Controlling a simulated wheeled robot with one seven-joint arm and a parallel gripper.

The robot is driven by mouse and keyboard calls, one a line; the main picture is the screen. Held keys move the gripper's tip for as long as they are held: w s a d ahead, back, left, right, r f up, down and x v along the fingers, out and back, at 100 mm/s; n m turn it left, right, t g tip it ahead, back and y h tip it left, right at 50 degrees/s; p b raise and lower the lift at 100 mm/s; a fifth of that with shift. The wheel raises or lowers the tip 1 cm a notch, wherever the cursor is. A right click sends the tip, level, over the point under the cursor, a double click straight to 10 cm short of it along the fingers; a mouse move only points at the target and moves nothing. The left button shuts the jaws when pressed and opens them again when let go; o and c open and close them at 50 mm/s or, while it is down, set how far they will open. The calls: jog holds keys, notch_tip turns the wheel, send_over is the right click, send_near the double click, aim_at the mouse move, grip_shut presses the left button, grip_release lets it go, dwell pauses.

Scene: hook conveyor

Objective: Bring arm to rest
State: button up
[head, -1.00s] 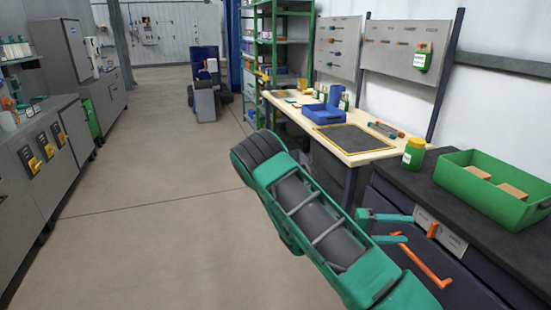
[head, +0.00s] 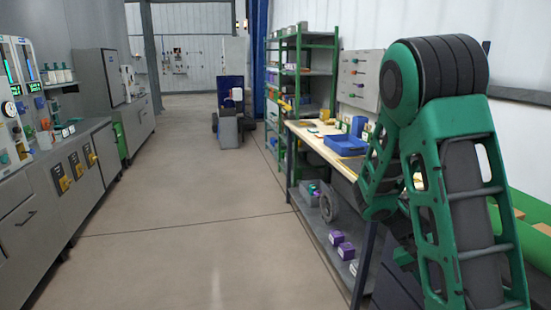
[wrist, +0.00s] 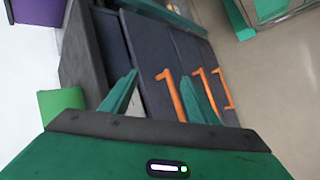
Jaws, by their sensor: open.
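My arm stands folded at the right of the head view, with its elbow high and the forearm dropping behind the upper link. In the wrist view my gripper (wrist: 158,95) is open, its two green fingers apart with nothing between them. Beyond the fingers is a dark drawer cabinet (wrist: 150,50) with several orange handles (wrist: 172,95). The fingers appear clear of the handles, though the exact gap cannot be told. In the head view my arm hides most of the cabinet and much of the gripper.
A wooden workbench (head: 305,132) with a blue tray (head: 345,145) stands left of my arm. A green bin (head: 535,208) shows partly behind it. A green shelf rack (head: 300,70) and a dark blue cart (head: 230,110) stand farther back. The floor (head: 190,210) at centre-left is clear.

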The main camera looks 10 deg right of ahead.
jog(key=s+a+r+n+t+y, duration=0.1)
jog(key=s+a+r+t+y, duration=0.5)
jog(key=s+a+r, duration=0.4)
jog(key=shift+s+a+r+y, duration=0.2)
jog(key=shift+s+a+y, duration=0.15)
jog(key=shift+a, duration=0.9)
